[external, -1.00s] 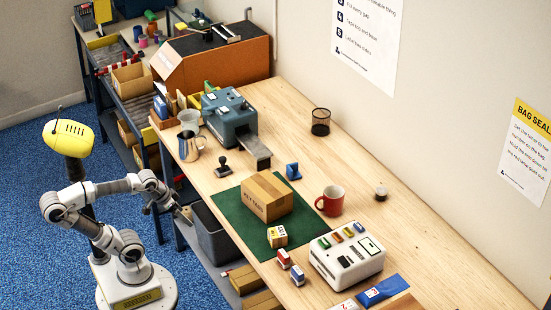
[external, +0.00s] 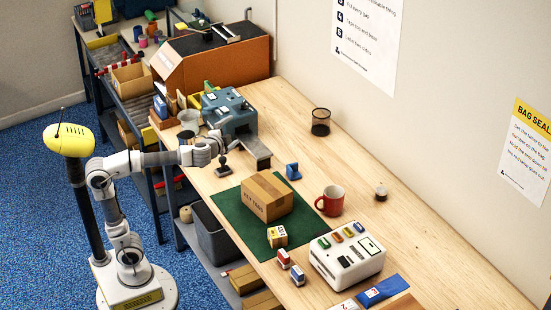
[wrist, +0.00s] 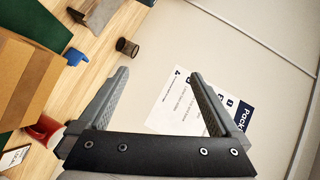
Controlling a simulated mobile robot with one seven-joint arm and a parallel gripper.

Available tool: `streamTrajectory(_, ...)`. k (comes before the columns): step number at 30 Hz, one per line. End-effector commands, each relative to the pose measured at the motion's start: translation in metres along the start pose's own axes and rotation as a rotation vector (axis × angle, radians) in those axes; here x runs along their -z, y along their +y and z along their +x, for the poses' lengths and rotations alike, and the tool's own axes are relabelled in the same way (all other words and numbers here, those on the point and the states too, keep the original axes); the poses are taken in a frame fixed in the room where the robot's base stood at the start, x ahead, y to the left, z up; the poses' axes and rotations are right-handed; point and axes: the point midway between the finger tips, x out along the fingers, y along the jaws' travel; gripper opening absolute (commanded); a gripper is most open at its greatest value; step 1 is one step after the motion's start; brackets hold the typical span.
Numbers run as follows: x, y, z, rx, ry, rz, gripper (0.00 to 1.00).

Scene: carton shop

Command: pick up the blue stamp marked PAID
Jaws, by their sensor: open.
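A small blue and white block (external: 298,275), stamp-like, stands on the bench beside a red and white one (external: 284,259); any lettering is too small to read. Another small blue object (external: 293,171) sits beyond the green mat and also shows in the wrist view (wrist: 75,57). I cannot tell from the markings which is the PAID stamp. My gripper (external: 222,143) is raised near the blue-grey machine, well apart from these blue things. In the wrist view my gripper (wrist: 160,78) is open and empty, facing the wall.
A carton (external: 266,197) stands on the green mat (external: 236,215).

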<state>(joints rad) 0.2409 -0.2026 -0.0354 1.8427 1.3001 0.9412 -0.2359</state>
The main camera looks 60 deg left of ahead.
Motion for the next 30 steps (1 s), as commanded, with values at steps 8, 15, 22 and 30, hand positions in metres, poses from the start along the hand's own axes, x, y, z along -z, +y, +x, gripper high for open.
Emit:
streamTrajectory(8,0.139,0.124,-0.073,-0.050,0.237,0.690,0.99)
streamTrajectory(15,0.190,0.243,-0.186,0.004,0.456,1.298,0.99)
streamTrajectory(22,0.188,0.331,-0.297,0.176,0.637,1.800,0.99)
streamTrajectory(30,0.173,0.370,-0.347,0.306,0.711,2.038,0.99)
